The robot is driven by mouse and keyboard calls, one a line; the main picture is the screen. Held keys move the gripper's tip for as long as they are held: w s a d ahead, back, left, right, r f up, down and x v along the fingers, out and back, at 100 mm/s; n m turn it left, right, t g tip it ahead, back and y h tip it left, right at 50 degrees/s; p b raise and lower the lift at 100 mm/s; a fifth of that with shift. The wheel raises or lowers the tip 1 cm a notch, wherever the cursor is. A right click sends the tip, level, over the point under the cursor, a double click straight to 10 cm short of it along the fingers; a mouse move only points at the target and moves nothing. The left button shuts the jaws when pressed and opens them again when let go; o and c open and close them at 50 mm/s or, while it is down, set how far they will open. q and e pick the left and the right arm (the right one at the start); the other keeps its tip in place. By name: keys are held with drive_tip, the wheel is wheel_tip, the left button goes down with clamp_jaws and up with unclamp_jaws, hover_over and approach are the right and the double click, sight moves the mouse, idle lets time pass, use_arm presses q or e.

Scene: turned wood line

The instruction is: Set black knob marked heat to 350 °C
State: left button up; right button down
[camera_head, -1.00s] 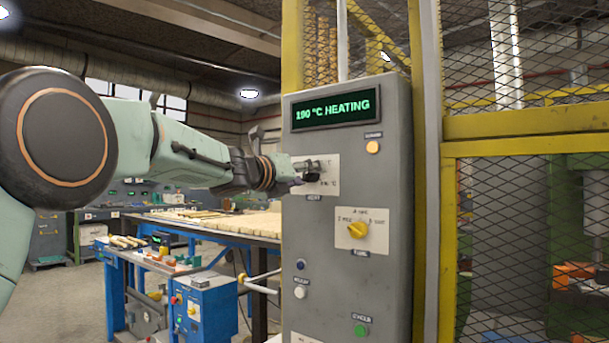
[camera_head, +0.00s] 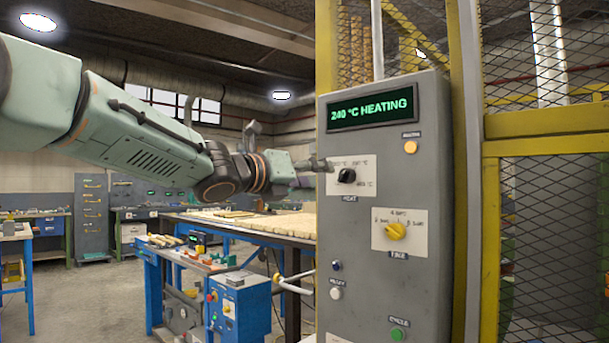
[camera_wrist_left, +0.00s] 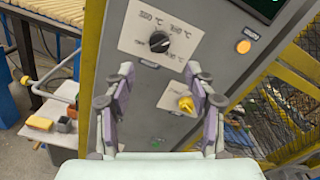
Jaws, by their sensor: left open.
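The black knob (camera_head: 347,175) marked HEAT sits on a white label plate on the grey control cabinet (camera_head: 365,265). The green display (camera_head: 371,107) above it reads 240 °C HEATING. My left gripper (camera_head: 322,165) is just left of the knob, apart from it. In the left wrist view the knob (camera_wrist_left: 159,42) is fully visible beyond the spread fingers of the left gripper (camera_wrist_left: 160,78), with nothing between them. The scale figures around the knob are too blurred to read surely, and I cannot tell its exact pointer setting. My right gripper is out of view.
A yellow knob (camera_head: 395,231) on its own plate is below the heat knob. An amber lamp (camera_head: 411,147), a white button (camera_head: 336,293) and a green button (camera_head: 398,335) are also on the cabinet. Yellow-framed mesh (camera_head: 545,140) stands right; a wood-laden table (camera_head: 245,225) is behind.

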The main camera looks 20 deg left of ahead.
use_arm(q)
drive_tip(key=shift+v, duration=0.95)
